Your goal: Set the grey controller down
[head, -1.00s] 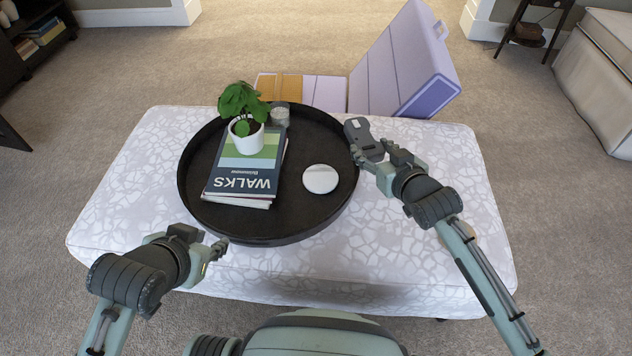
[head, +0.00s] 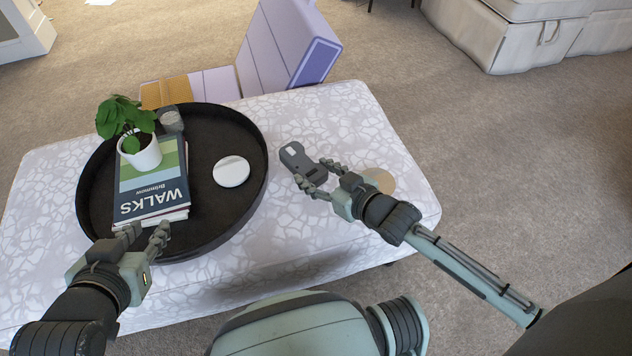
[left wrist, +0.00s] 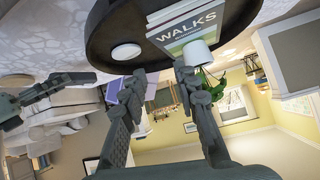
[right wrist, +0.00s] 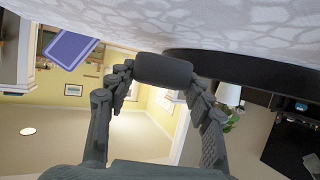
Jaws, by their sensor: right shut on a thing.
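The grey controller (head: 299,160) is a dark grey handset with a small light panel, held over the right part of the patterned ottoman (head: 345,115), to the right of the round black tray. My right gripper (head: 313,179) is shut on its near end. In the right wrist view the controller (right wrist: 163,70) sits between the two fingers (right wrist: 162,85), with the ottoman's surface close by; I cannot tell whether it touches. My left gripper (head: 146,235) is open and empty at the tray's front edge, near the books; its parted fingers show in the left wrist view (left wrist: 157,78).
The black tray (head: 215,207) holds stacked books (head: 150,190), a potted plant (head: 126,120), a small grey jar (head: 170,120) and a white disc (head: 231,171). A round tan item (head: 379,180) lies right of my right gripper.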

